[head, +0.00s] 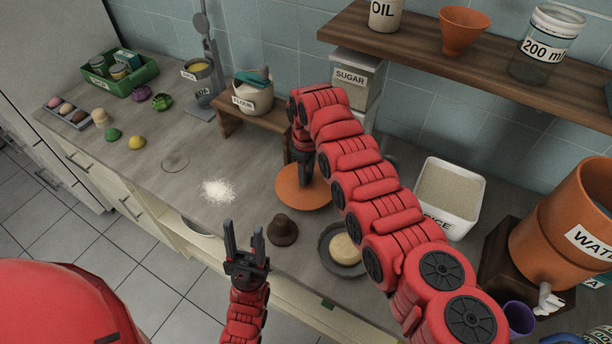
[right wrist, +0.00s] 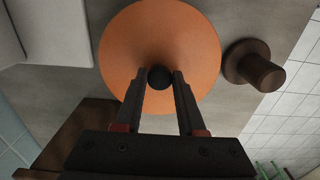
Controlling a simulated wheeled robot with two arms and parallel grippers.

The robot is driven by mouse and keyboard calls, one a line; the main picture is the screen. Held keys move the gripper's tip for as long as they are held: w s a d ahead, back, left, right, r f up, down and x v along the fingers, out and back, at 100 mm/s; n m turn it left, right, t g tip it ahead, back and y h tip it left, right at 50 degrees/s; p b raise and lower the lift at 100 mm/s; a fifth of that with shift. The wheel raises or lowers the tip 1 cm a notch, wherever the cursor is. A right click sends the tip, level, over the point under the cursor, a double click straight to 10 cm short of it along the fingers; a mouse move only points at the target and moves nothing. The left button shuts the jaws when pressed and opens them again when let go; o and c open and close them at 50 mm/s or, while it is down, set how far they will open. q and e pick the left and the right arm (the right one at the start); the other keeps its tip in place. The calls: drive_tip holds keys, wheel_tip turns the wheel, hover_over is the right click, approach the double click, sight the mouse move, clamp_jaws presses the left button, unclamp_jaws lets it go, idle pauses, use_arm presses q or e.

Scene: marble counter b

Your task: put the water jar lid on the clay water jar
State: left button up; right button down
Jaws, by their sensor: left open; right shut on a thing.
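The water jar lid (head: 292,199) is a round orange disc with a dark knob, lying flat at or just above the middle of the counter. My right gripper (head: 304,182) reaches it from above and is shut on the knob. In the right wrist view the knob sits between the fingertips (right wrist: 160,77), with the lid (right wrist: 160,30) spread around it. The clay water jar (head: 553,230) is orange, stands on a dark wooden stand at the far right and is partly cut off by the frame edge. My left gripper (head: 245,238) is open and empty near the counter's front edge.
A brown knobbed object (head: 282,231) and a dark dish with a dough ball (head: 345,249) stand close to the lid. A white rice bin (head: 447,196) lies between lid and jar. A wooden shelf (head: 470,62) overhangs the back. White powder (head: 218,191) lies left of the lid.

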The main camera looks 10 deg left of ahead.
drive_tip(key=f, duration=0.3)
drive_tip(key=shift+s, duration=0.2)
drive_tip(key=shift+w, duration=0.1)
drive_tip(key=shift+f, duration=0.2)
drive_tip(key=c, duration=0.5)
unclamp_jaws()
drive_tip(key=shift+r, duration=0.1)
